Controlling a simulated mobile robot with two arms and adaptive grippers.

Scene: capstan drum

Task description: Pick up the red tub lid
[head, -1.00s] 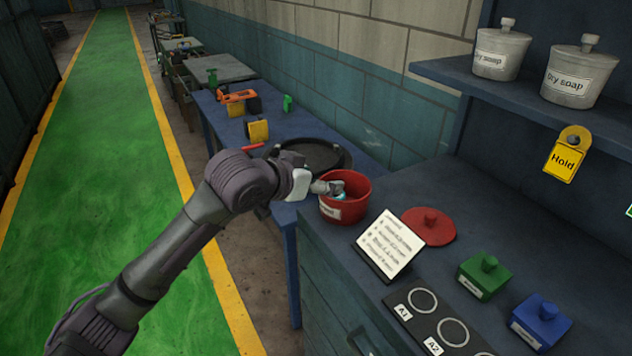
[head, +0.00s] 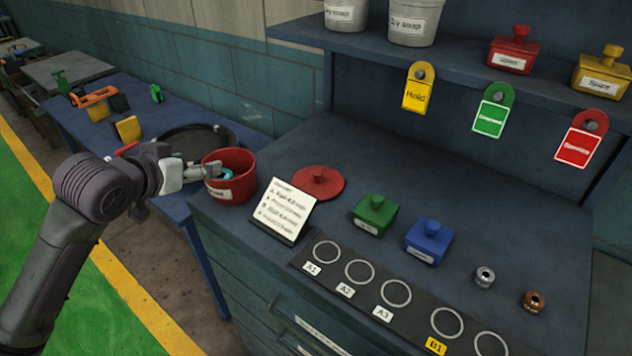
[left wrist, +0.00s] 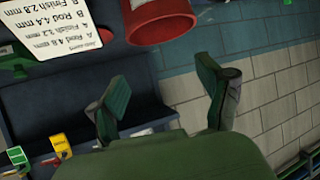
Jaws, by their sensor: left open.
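A teal patch at the tub's mouth is too small to identify. My right gripper is not in view.
A tilted text card (head: 283,210) stands in front of the lid. A green block (head: 374,216) and a blue block (head: 428,241) with knobs sit to the right. A ringed strip (head: 402,310) lies in front. A shelf (head: 450,62) with hanging tags overhangs behind.

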